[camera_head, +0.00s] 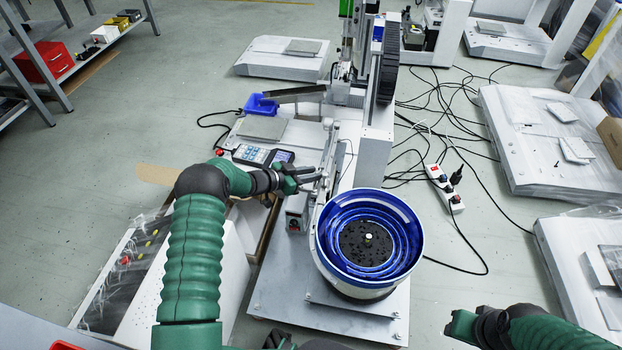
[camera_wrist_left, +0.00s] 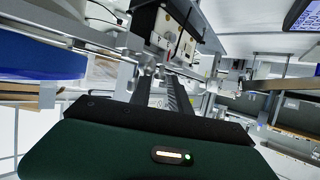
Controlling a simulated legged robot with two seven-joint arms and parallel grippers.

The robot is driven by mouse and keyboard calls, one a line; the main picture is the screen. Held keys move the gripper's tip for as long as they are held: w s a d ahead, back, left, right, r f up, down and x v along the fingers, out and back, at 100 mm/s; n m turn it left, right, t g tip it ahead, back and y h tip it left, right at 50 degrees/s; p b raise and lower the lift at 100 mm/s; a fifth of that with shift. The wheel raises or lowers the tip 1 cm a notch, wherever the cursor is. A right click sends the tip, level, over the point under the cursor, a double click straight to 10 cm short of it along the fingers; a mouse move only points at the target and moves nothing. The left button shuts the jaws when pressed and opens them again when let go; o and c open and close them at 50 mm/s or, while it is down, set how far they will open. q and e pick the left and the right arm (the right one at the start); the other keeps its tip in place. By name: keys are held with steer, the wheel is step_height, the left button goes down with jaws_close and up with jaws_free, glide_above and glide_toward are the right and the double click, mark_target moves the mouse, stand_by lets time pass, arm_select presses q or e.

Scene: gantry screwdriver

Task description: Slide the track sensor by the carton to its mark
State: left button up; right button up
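My left gripper (camera_head: 318,177) reaches in from the left over the machine, at the metal track (camera_head: 333,152) in front of the column. In the left wrist view its two dark fingers (camera_wrist_left: 158,92) stand apart, with small metal parts of the track beyond and between them. I cannot tell which small part is the track sensor, and I cannot make out its mark. A brown cardboard piece (camera_head: 262,232), perhaps the carton, shows partly under my left forearm. My right gripper (camera_head: 458,326) is low at the right, and its fingers cannot be made out.
A blue round feeder bowl (camera_head: 397,272) stands just in front of the track. A handheld pendant (camera_head: 262,155) and a blue bin (camera_head: 261,105) lie to the left. The column (camera_head: 375,150) rises behind. Cables and a power strip (camera_head: 444,188) cover the floor at right.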

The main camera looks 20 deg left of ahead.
arm_select(q)
jaws_close()
stand_by(1.4)
